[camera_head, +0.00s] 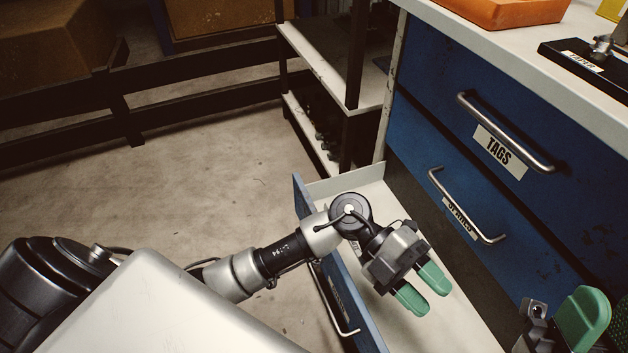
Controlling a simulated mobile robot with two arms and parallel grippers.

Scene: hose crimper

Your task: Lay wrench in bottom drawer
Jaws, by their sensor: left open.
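The bottom drawer (460,322) is pulled out, with a pale interior and a blue front (335,270) carrying a metal handle. My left gripper (423,288) is over the drawer, its two green fingers apart with nothing between them. Its arm reaches across the drawer front and hides part of the interior. The visible part of the drawer floor looks bare. I cannot make out a wrench anywhere in view. My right gripper (583,320) shows only in part at the bottom right corner, with a green finger; its jaw opening cannot be judged.
Above are two shut blue drawers, one labelled TAGS (498,150), with bar handles. The worktop (540,58) holds an orange tray (505,10) and a black labelled board (590,68) with a metal part. A shelf rack (335,75) stands behind the open drawer. Floor at left is clear.

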